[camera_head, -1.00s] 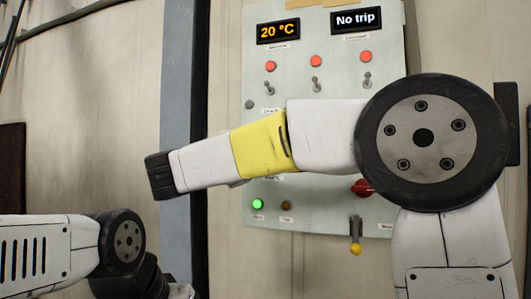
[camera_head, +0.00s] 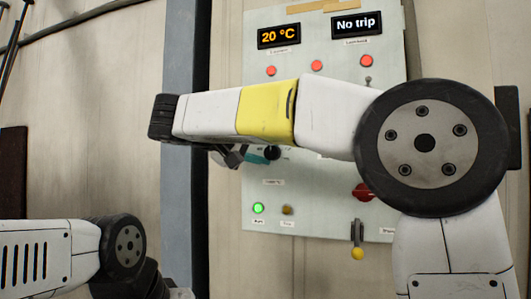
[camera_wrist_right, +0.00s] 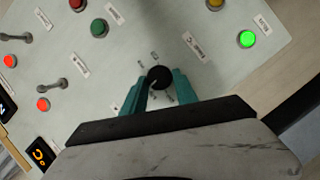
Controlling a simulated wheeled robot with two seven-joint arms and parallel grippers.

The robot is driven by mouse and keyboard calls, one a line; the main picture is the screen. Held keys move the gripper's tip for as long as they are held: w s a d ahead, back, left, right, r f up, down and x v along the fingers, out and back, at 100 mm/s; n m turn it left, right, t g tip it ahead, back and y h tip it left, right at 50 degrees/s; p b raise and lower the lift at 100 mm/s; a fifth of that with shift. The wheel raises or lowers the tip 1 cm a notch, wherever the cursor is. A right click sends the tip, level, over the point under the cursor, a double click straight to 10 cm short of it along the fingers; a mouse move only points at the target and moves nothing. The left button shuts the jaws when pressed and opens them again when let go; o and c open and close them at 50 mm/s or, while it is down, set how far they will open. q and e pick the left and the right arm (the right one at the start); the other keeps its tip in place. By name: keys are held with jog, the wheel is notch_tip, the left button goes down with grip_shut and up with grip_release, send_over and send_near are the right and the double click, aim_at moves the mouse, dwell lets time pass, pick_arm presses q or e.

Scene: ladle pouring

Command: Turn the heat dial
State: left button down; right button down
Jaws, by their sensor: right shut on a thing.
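The heat dial is a small round black knob (camera_head: 272,153) on the pale control panel (camera_head: 320,205), partly behind my right forearm in the head view. In the right wrist view the dial (camera_wrist_right: 158,76) sits between the teal fingers of my right gripper (camera_wrist_right: 160,84). The right gripper is shut on the dial, one finger on each side. In the head view its teal fingertips (camera_head: 258,155) show just below my forearm. The display on the panel reads 20 °C (camera_head: 279,36). My left arm shows at the lower left, but its gripper is out of view.
A second display (camera_head: 357,24) reads No trip. Red lamps (camera_head: 317,66) sit below the displays. A lit green lamp (camera_head: 258,208), a red knob (camera_head: 363,192) and a yellow-tipped lever (camera_head: 357,240) are lower down. My right arm hides the panel's middle band.

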jog(key=m+y, duration=0.2)
jog(key=m, duration=0.1)
jog(key=shift+d+r+m, duration=0.1)
jog(key=shift+d+m, duration=0.05)
jog(key=shift+m, duration=0.15)
dwell(0.4)
jog(key=c, duration=0.9)
grip_release()
jog(key=shift+c, duration=0.2)
jog(key=v, duration=0.8)
jog(key=shift+r, duration=0.15)
